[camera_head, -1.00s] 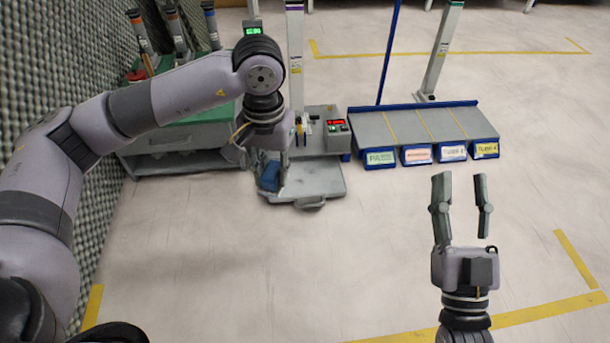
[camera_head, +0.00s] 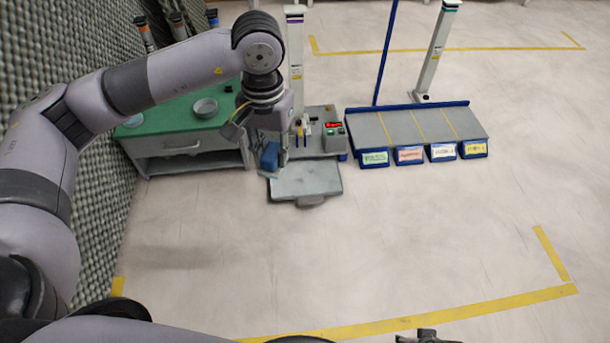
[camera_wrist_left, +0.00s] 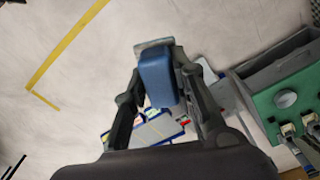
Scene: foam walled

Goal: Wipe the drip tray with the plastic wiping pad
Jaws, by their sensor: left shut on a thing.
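The blue wiping pad (camera_head: 269,157), with a grey edge, is in my left gripper (camera_head: 276,146). The left wrist view shows the pad (camera_wrist_left: 157,80) between both fingers of the left gripper (camera_wrist_left: 158,88), which is shut on it. The grey drip tray (camera_head: 308,180) lies low in front of the small machine, with a handle-like tab at its front. The pad is at the tray's back left corner; I cannot tell whether they touch. Only a dark piece of my right gripper (camera_head: 430,337) shows at the bottom edge, its fingers unclear.
A green-topped cabinet (camera_head: 180,120) with a round grey dish (camera_head: 205,107) stands to the left. The small machine (camera_head: 318,130) has a post behind it. A grey rack (camera_head: 420,128) with blue edges and labelled fronts stands to the right. Floor in front is clear.

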